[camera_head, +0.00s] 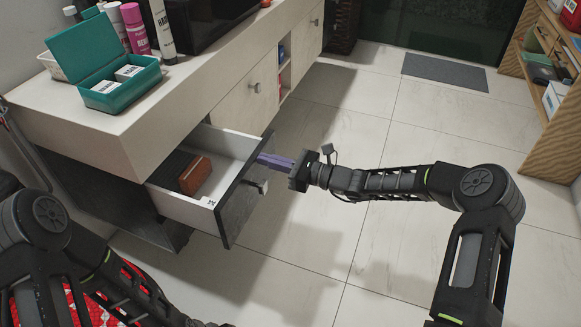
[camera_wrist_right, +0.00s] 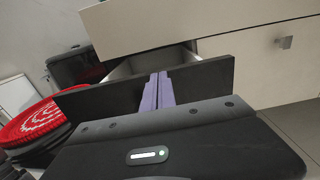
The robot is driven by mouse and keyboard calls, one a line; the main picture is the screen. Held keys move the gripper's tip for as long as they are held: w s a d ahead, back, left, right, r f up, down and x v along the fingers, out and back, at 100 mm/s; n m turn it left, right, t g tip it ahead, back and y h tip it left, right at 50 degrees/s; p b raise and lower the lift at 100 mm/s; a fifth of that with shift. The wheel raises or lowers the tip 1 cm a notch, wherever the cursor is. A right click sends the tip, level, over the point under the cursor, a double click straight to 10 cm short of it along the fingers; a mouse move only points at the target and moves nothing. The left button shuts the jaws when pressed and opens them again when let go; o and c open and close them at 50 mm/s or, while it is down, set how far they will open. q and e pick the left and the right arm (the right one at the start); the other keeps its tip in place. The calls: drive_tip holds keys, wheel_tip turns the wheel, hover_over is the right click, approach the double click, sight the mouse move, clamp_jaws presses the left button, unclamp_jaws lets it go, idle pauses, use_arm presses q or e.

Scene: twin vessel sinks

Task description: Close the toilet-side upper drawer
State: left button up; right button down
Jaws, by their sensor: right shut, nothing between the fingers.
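The drawer (camera_head: 240,204) stands pulled out of the dark lower cabinet under the counter, with a dark front panel, white inner walls and a small metal handle (camera_head: 262,187). A brown box and a dark item lie inside it. In the right wrist view the drawer front (camera_wrist_right: 205,78) spans the picture behind the fingers. My right gripper (camera_head: 262,159) has purple fingers, shut and empty, pointing at the far upper part of the drawer front. Its fingers also show in the right wrist view (camera_wrist_right: 158,77). I cannot tell whether they touch the panel. My left gripper is out of view.
The counter (camera_head: 150,110) above holds a teal box (camera_head: 105,65) and several bottles. Closed light-wood cabinet doors (camera_head: 250,90) run on past the drawer. A red patterned item (camera_wrist_right: 40,120) lies at the left. The tiled floor (camera_head: 320,230) right of the drawer is clear.

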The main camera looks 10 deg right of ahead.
sight(253, 154)
use_arm(q)
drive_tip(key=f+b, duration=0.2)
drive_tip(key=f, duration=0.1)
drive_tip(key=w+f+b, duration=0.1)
drive_tip(key=b, duration=0.1)
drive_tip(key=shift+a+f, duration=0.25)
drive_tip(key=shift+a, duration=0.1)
use_arm(e)
drive_tip(key=x, duration=1.8)
drive_tip(key=shift+a, duration=0.2)
drive_tip(key=shift+w+d, duration=0.1)
drive_tip(key=p+v, duration=0.3)
drive_tip(key=v, duration=1.1)
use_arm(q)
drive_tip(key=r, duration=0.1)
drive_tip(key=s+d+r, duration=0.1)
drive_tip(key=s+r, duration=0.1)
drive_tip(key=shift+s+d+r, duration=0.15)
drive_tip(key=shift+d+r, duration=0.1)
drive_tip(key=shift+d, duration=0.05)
